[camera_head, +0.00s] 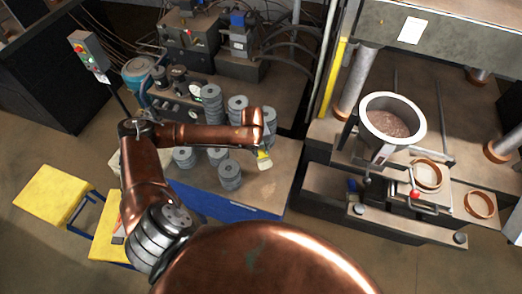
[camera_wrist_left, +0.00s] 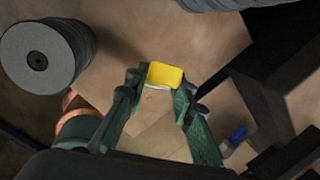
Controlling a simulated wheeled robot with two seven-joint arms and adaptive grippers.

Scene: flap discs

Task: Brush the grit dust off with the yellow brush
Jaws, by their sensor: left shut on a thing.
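The yellow brush (camera_head: 264,154) is at the end of my left arm, over the right part of the bench top. In the left wrist view the brush (camera_wrist_left: 165,75) shows as a yellow block with a pale lower edge. My left gripper (camera_wrist_left: 160,88) is shut on it, one finger on each side; in the head view this gripper (camera_head: 263,151) is mostly hidden by the arm. I cannot clearly make out the grit dust on the bench. My right gripper is not in view.
Stacks of grey flap discs (camera_head: 230,174) stand on the bench (camera_head: 262,198), left of the brush. One stack (camera_wrist_left: 40,58) is close in the wrist view. A press with a round pot (camera_head: 392,120) stands to the right. Yellow stools (camera_head: 52,194) stand at left.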

